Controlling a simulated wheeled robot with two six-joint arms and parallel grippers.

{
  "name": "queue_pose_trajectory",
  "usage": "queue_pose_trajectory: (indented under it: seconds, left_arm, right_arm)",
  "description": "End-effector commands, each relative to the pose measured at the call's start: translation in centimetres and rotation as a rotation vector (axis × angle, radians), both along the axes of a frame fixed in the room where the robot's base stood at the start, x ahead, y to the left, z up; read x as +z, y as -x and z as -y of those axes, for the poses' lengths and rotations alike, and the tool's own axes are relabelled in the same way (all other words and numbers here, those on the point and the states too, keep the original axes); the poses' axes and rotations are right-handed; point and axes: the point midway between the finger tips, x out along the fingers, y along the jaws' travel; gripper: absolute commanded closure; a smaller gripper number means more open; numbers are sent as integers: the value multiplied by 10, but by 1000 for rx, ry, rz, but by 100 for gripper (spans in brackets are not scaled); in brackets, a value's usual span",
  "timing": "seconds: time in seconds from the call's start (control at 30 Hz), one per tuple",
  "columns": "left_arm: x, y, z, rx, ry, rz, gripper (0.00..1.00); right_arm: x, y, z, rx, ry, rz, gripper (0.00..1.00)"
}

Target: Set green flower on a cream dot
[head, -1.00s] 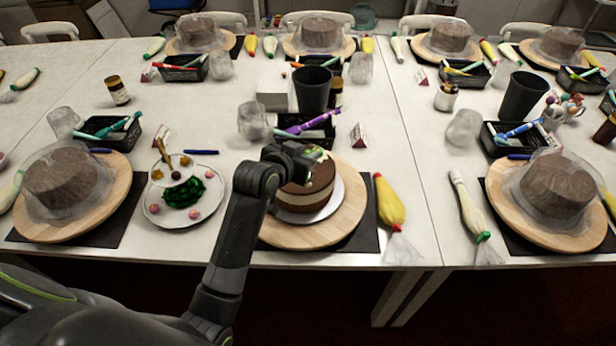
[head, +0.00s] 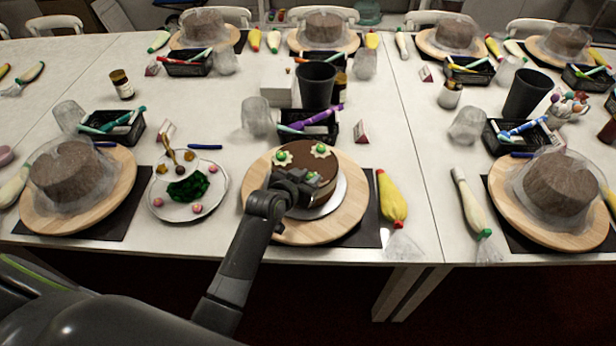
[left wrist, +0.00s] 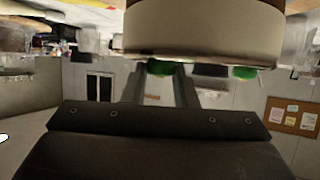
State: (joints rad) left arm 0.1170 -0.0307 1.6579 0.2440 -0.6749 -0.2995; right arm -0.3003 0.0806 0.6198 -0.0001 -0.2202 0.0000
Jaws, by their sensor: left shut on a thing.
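The chocolate cake (head: 322,197) stands on a white board on a round wooden turntable (head: 349,214). Two cream dots show on its top, at the back left (head: 280,159) and back right (head: 320,151), each with a green flower on it. My left gripper (head: 308,181) is low over the front left of the cake top, shut on a green flower (head: 312,177), mostly hidden by the fingers. In the left wrist view the cake (left wrist: 205,30) appears upside down, with the held green flower (left wrist: 160,67) between the fingers. Any cream dot beneath it is hidden. My right gripper is not in view.
A plate (head: 157,206) with green decorations, pink balls and a small stand lies left of the turntable. A yellow piping bag (head: 391,200) lies to the right. A black basket (head: 331,124) and dark cup (head: 316,86) stand behind.

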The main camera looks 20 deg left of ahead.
Motion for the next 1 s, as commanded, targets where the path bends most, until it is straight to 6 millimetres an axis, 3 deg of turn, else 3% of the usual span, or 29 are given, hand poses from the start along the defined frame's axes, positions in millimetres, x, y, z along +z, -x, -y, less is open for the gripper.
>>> queue_pose_trajectory:
  seconds: [0.07, 0.1, 0.27, 0.67, 1.0]
  left_arm:
    - [-3, 0, 0, 0, 0, -1, 95]
    - [-4, 0, 0, 0, 0, -1, 73]
    - [-3, 0, 0, 0, 0, -1, 53]
    - [2, 3, -1, 0, 0, 0, 53]
    - [21, 44, -10, 1, 0, 1, 53]
  right_arm:
    - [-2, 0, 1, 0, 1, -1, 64]
    - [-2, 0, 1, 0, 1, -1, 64]
    - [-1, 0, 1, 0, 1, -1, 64]
    - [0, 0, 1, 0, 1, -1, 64]
    - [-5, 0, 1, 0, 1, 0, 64]
